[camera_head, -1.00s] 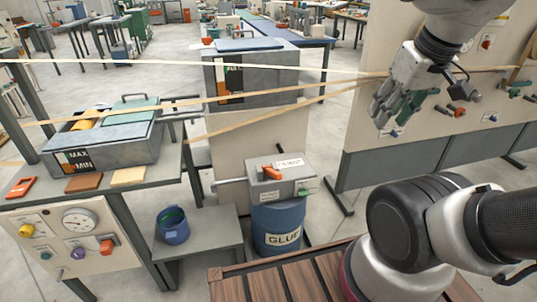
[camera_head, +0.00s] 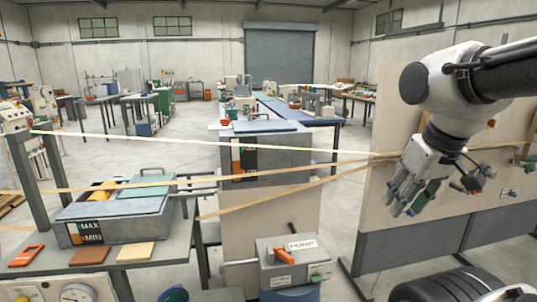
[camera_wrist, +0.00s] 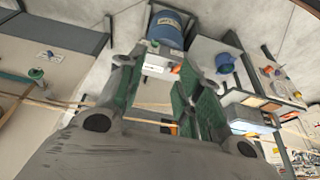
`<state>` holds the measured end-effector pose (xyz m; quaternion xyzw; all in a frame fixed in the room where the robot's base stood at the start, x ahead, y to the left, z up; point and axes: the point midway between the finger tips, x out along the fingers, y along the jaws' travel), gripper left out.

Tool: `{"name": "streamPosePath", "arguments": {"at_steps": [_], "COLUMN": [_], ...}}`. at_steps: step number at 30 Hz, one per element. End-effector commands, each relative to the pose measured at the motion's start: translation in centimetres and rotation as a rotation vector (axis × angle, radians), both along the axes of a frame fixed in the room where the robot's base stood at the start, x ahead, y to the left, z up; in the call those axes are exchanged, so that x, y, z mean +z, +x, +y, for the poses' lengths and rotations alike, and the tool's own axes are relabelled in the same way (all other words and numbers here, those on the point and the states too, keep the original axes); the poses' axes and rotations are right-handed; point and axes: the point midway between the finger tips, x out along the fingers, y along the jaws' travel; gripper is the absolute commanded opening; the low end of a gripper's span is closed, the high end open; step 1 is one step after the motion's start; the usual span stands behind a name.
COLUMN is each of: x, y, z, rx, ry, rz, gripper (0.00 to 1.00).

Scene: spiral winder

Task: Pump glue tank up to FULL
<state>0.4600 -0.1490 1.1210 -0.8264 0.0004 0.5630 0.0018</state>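The glue tank (camera_head: 281,158) is a grey box with a blue-grey lid at the centre of the head view. Its front has a black-and-orange level label (camera_head: 249,160), partly crossed by a strap; I cannot read the level. In front of it, lower, sits the grey pump box (camera_head: 292,266) marked PUMP, with an orange lever (camera_head: 284,256).
Pale straps (camera_head: 200,147) stretch across the scene from the left post to the right panel (camera_head: 375,210). A grey pan (camera_head: 150,222) marked MAX and MIN stands on the left table. A blue bucket (camera_wrist: 225,62) is beside the pump.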

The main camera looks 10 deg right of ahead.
Motion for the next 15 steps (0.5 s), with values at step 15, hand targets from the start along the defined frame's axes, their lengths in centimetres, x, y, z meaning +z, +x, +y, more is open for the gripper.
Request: {"name": "streamPosePath", "arguments": {"at_steps": [15], "x": [-3.4], "y": [1.9], "z": [1.4], "rx": [0.065], "ry": [-0.005], "rz": [0.182], "gripper": [0.0]}}
